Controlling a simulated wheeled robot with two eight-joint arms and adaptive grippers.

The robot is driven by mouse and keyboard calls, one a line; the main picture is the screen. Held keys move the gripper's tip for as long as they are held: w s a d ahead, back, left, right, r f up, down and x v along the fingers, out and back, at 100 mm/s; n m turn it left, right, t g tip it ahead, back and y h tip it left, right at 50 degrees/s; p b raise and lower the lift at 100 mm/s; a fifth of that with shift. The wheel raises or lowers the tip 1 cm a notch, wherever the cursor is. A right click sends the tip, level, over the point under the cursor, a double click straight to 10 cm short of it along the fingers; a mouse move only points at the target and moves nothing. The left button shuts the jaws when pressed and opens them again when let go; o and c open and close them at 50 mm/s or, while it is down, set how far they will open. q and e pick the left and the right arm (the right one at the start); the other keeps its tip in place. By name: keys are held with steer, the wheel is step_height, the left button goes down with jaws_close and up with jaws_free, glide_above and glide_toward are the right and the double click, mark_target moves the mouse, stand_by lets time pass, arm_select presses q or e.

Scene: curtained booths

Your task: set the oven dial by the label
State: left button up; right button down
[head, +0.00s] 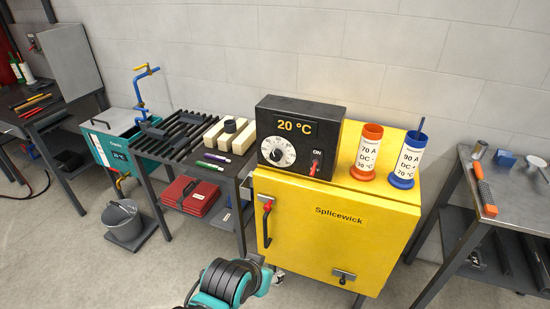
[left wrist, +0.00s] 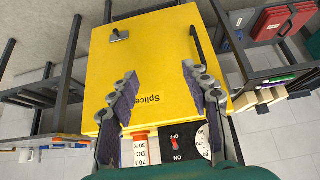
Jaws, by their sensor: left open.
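The oven is a yellow cabinet (head: 330,235) lettered "Splicewick". On its top stands a black control box (head: 300,110) with a "20 °C" display, a white-rimmed round dial (head: 278,152) and a red switch (head: 315,165). Right of it stand a red-orange container (head: 367,152) labelled "70 A DC" and a blue one (head: 408,160) labelled "90 A DC"; their smaller temperature print is hard to read. My left gripper (left wrist: 158,73) is open and empty in front of the oven, fingers apart. In the left wrist view the dial (left wrist: 203,140) is partly hidden. My right gripper is not in view.
A dark slatted table (head: 190,135) with cream blocks (head: 230,135) and pens stands left of the oven. A metal table (head: 500,190) with tools stands at the right. A grey bucket (head: 122,220) sits on the left floor.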

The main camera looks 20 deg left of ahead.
arm_select(q)
steer(key=w+a+r+t+p, duration=0.1)
steer(key=w+r+p, duration=0.1)
steer(key=w+r, duration=0.35)
steer(key=w+a+r+t+p, duration=0.1)
steer(key=w+r+t+p, duration=0.1)
steer(key=w, duration=0.6)
steer(key=m+t+y+p, duration=0.1)
steer(key=t+p, duration=0.2)
steer(key=p, duration=0.1)
glide_toward(275, 157)
steer(key=x, duration=0.2)
steer(key=b+x, duration=0.2)
steer(key=x, duration=0.4)
steer(key=shift+f, duration=0.2)
steer(key=shift+w+a+f, duration=0.1)
steer(key=shift+w+f, duration=0.05)
steer(key=shift+w, duration=0.45)
steer(key=c, duration=1.2)
